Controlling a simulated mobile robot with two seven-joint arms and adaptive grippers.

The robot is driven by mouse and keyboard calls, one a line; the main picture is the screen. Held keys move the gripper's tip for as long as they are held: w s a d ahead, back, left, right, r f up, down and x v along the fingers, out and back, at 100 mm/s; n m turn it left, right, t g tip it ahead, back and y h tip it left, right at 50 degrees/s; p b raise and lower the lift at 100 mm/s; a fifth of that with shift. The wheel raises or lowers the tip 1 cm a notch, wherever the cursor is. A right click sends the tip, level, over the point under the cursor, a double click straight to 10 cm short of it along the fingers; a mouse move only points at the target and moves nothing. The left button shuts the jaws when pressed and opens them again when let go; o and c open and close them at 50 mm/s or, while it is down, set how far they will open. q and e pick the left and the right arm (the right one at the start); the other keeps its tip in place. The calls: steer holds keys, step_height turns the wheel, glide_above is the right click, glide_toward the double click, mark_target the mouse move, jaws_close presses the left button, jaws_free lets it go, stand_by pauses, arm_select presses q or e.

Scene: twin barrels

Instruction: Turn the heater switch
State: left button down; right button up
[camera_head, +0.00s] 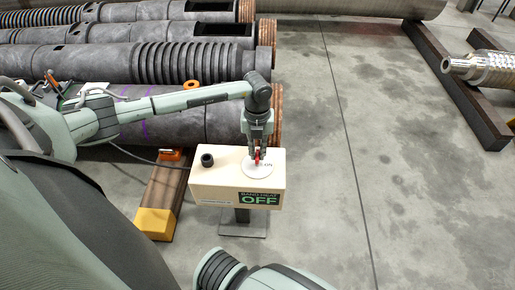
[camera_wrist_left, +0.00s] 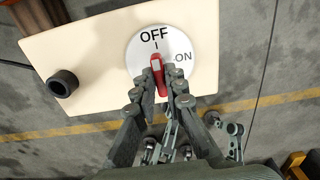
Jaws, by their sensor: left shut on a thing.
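The heater switch box (camera_head: 218,188) is cream-coloured and stands on a post. Its front display (camera_head: 259,198) reads "BAND HEAT OFF". On its top is a white round dial (camera_head: 249,175) with a red switch handle (camera_head: 257,155). In the left wrist view the red handle (camera_wrist_left: 156,65) has its tip near the "OFF" mark, with "ON" to the right on the dial (camera_wrist_left: 140,50). My left gripper (camera_head: 257,150) is over the dial, its fingers (camera_wrist_left: 161,85) shut on the red handle. The fingers hide part of the handle. My right gripper does not show.
A black knob (camera_head: 207,160) sticks up from the box's left side. Large dark barrels (camera_head: 150,62) lie behind the box. A wooden beam with a yellow end (camera_head: 155,223) lies left of it. Open concrete floor (camera_head: 350,150) is to the right.

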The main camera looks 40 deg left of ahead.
mark_target(258, 153)
arm_select(q)
steer(key=c, duration=1.6)
jaws_free()
step_height(258, 153, up, 12)
steer(key=shift+r, duration=0.1)
